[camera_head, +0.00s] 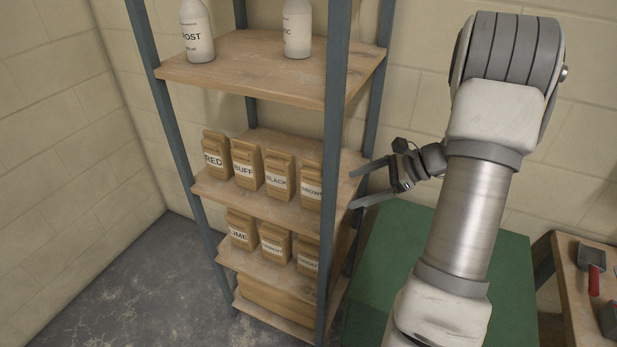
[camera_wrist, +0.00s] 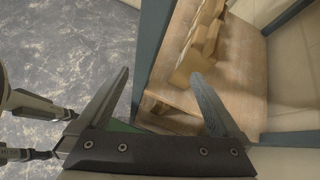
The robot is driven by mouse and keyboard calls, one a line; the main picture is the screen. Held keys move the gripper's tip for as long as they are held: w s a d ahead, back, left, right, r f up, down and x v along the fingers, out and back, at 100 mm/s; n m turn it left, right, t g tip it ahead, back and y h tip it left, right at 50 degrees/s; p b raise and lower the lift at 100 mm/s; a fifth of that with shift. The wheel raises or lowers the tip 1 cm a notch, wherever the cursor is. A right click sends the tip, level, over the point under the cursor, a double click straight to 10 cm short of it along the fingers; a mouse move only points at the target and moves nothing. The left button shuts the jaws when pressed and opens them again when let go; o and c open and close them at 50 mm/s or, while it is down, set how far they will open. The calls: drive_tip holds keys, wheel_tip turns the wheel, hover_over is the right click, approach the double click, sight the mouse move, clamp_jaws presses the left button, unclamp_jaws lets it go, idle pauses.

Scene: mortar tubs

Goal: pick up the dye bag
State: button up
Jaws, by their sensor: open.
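Several brown dye bags stand in a row on the middle shelf in the head view: the red bag (camera_head: 216,157), the buff bag (camera_head: 247,164), the black bag (camera_head: 280,174) and the brown bag (camera_head: 311,186), partly behind a shelf post. The wrist view shows bags in a row (camera_wrist: 198,45), their labels not readable. My gripper (camera_head: 353,189) is open and empty, to the right of the brown bag at about shelf height, apart from it. Its two fingers also show in the wrist view (camera_wrist: 165,95).
The shelf's front post (camera_head: 335,130) stands near my gripper. Bottles (camera_head: 297,30) stand above. Lower bags, including the lime bag (camera_head: 241,230), stand below. A green surface (camera_head: 490,250) lies right of the shelf. A wooden table (camera_head: 575,295) holds tools at far right.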

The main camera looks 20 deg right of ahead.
sight(306, 172)
drive_tip(key=w+d+r+m+t, duration=0.1)
drive_tip(key=w+d+m+t, duration=0.2)
drive_tip(key=w+d+m, duration=0.1)
drive_tip(key=shift+m+t, duration=0.3)
drive_tip(key=x, duration=0.4)
drive_tip(key=p+x, duration=0.1)
drive_tip(key=x, duration=0.6)
drive_tip(key=shift+w+a+r, duration=0.2)
drive_tip(key=shift+a+r, duration=0.05)
drive_tip(key=shift+a, duration=0.2)
drive_tip(key=x, duration=0.1)
drive_tip(key=p+x, duration=0.1)
drive_tip(key=x, duration=0.2)
drive_tip(key=shift+s+a, duration=0.1)
drive_tip(key=shift+a, duration=0.35)
drive_tip(key=shift+w+a+f, duration=0.2)
drive_tip(key=shift+w+f, duration=0.05)
drive_tip(key=shift+w, duration=0.1)
clamp_jaws()
drive_tip(key=shift+r, duration=0.1)
